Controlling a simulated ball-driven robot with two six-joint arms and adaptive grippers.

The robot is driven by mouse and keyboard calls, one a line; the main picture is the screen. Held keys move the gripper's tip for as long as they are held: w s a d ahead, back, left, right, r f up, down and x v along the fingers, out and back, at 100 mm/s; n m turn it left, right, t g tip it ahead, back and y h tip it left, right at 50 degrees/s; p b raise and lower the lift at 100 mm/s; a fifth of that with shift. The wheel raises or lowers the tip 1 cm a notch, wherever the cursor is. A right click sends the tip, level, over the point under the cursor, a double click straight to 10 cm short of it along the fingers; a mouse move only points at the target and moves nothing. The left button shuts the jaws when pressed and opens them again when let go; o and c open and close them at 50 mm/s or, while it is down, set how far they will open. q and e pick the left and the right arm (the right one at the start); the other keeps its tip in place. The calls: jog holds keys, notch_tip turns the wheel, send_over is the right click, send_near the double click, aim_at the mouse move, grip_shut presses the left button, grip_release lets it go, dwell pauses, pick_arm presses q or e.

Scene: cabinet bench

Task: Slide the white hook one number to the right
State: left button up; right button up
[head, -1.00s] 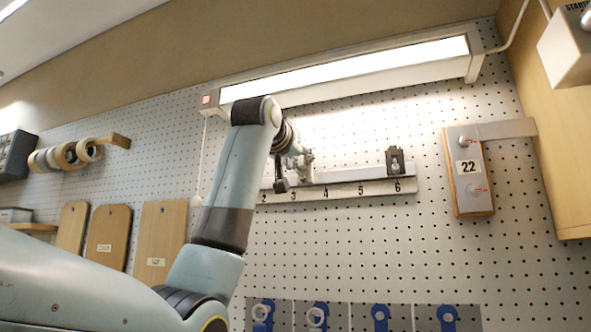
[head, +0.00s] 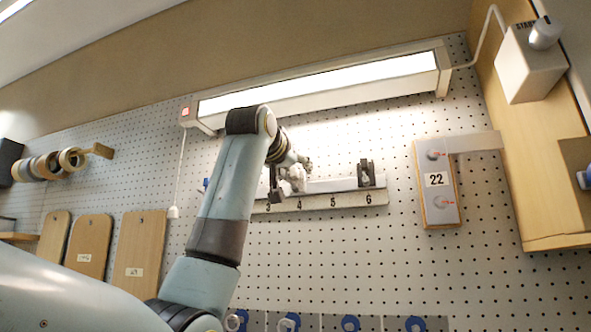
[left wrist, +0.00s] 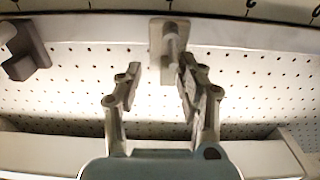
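The numbered rail (head: 345,202) runs across the pegboard, with 3 to 6 readable in the head view. My left gripper (head: 296,176) is at the rail near number 4, partly hidden by my arm. In the left wrist view the white hook (left wrist: 170,45), a pale plate with a peg, sits on the rail between the open fingers of my left gripper (left wrist: 162,72). The right-hand finger is close against the plate, and contact is hard to tell. The left-hand finger stands apart from it. A dark hook (head: 366,173) sits above 6. My right gripper is not in view.
A lit lamp (head: 320,85) hangs above the rail. A panel marked 22 (head: 437,200) is to the right. Wooden boards (head: 90,245) hang at the left, and blue-and-white items (head: 350,323) sit below. The rail between the gripper and the dark hook looks clear.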

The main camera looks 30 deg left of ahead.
pick_arm(q)
jog(key=shift+a, duration=0.15)
jog(key=v, duration=1.2)
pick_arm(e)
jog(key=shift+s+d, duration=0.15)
